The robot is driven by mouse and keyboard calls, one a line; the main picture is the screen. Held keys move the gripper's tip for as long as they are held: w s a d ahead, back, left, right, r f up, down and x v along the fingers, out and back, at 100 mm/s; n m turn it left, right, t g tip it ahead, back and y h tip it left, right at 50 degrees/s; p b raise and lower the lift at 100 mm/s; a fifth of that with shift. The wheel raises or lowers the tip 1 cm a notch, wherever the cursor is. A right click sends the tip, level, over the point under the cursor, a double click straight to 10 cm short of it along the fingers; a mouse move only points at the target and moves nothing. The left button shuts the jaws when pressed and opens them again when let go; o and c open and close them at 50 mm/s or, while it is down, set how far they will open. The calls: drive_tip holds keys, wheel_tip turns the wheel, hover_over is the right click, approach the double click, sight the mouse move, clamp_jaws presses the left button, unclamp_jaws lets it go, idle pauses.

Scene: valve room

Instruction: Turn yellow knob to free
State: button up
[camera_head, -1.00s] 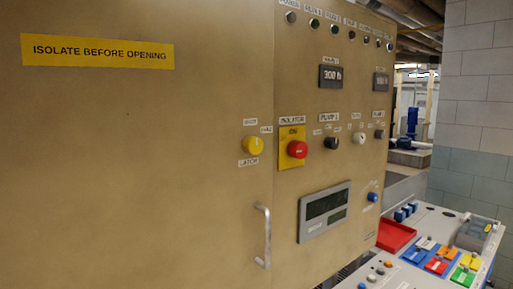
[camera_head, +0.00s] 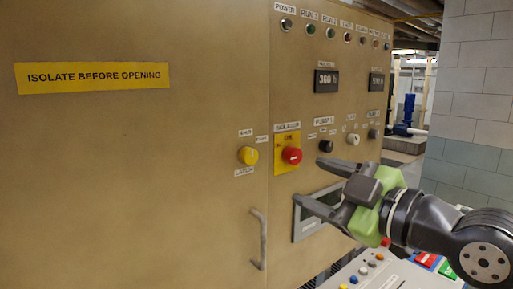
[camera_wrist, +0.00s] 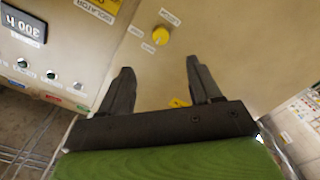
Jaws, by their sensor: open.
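The yellow knob (camera_head: 248,156) sits on the tan cabinet door, left of the red isolator knob (camera_head: 292,156). Small white labels surround it, one below reading LATCH; the others are too small to read surely. In the wrist view the yellow knob (camera_wrist: 160,36) shows ahead, beyond and between the fingertips. My gripper (camera_head: 310,182) is in front of the panel at the right, its fingers pointing left toward the door. It also shows in the wrist view (camera_wrist: 160,75), open and empty, with its fingers apart and not touching the knob.
A vertical door handle (camera_head: 258,238) juts out below the yellow knob. The dark pump knob (camera_head: 326,146) and the display screen (camera_head: 310,222) are near my fingers. A sloped console (camera_head: 375,272) with buttons stands below my arm.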

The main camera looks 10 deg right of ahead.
sight(252, 157)
drive_tip(key=p+x, duration=0.1)
drive_tip(key=x, duration=0.4)
drive_tip(key=p+x, duration=0.1)
drive_tip(key=x, duration=0.4)
drive_tip(key=p+x, duration=0.1)
drive_tip(key=x, duration=0.4)
drive_tip(key=shift+w+a+r+p, duration=0.3)
drive_tip(key=shift+r, duration=0.1)
drive_tip(key=c, duration=1)
drive_tip(key=shift+c, duration=0.2)
